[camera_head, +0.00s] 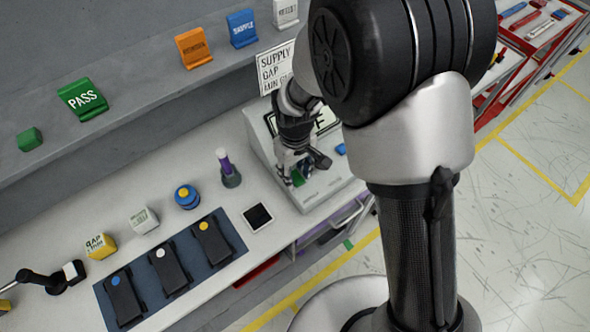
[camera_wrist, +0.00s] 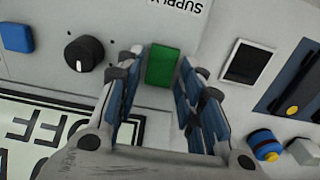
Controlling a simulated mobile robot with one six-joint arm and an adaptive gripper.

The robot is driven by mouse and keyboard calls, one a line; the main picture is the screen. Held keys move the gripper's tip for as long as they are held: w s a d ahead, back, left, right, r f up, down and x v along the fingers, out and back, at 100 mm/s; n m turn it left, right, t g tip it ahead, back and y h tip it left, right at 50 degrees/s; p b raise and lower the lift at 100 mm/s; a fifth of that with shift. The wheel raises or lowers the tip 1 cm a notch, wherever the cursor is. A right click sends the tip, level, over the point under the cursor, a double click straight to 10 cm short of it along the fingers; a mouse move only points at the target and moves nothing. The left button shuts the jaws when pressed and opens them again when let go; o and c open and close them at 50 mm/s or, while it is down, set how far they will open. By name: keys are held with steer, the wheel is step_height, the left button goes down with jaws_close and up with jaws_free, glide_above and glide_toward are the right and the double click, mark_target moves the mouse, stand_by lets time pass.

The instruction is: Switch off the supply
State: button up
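The supply (camera_head: 258,130) is a light grey box with a sloped front on the bench. In the wrist view its face (camera_wrist: 120,25) carries a green block-shaped switch (camera_wrist: 162,65), a black knob (camera_wrist: 84,53) and a blue button (camera_wrist: 17,37). Upside-down "SUPPLY" lettering (camera_wrist: 183,5) is beside the switch. Its display (camera_wrist: 45,135) reads "OFF" upside down, partly hidden by my gripper. My gripper (camera_wrist: 160,82) is open, with its fingers on either side of the green switch. Contact cannot be told. In the head view my gripper (camera_head: 298,165) covers part of the face.
A black-screened pad (camera_head: 257,216) lies left of the supply. Signs, including a green PASS sign (camera_head: 82,99), stand on the ledge behind.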

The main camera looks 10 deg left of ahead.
mark_target(301, 183)
steer(key=c, duration=0.7)
steer(key=shift+s+d+f+t+y+b, duration=0.2)
steer(key=shift+t+y+b, duration=0.25)
steer(key=shift+b, duration=0.65)
steer(key=shift+r+y, duration=0.2)
steer(key=shift+y, duration=0.05)
steer(key=o, duration=1)
steer(key=shift+o, duration=0.2)
step_height(301, 183, up, 12)
steer(key=s+d, duration=0.1)
steer(key=shift+d, duration=0.2)
